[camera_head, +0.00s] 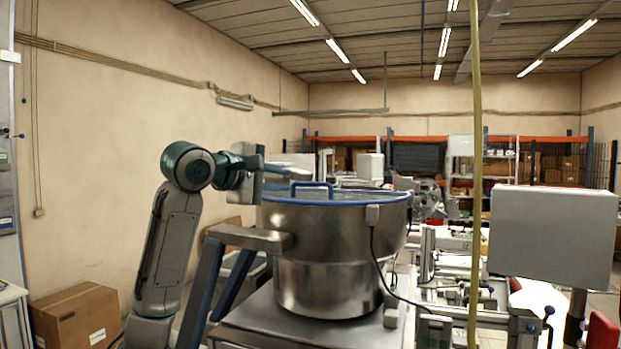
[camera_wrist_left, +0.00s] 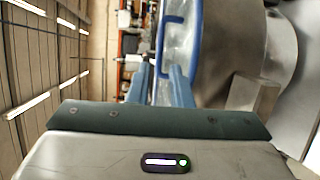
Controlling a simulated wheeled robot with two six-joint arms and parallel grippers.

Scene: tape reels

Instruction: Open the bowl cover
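The steel bowl (camera_head: 330,245) stands upright on a steel base, with a blue rim around its top. Its cover (camera_head: 350,195) lies level across the top, looking closed, with a raised blue handle (camera_head: 313,185) near the left side. The handle also shows in the left wrist view (camera_wrist_left: 168,30), beyond the fingertips. My left gripper (camera_head: 285,173) is at the bowl's upper left edge, pointing right toward the handle. In the left wrist view its two blue-grey fingers (camera_wrist_left: 158,80) are apart with nothing held between them. My right gripper is not in view.
A grey bracket (camera_head: 250,238) with blue bars projects left from the bowl below my left gripper. A cable hangs at the bowl's right. A grey panel (camera_head: 552,235) and machinery stand at right. A cardboard box (camera_head: 78,315) sits at lower left. Space above the cover is clear.

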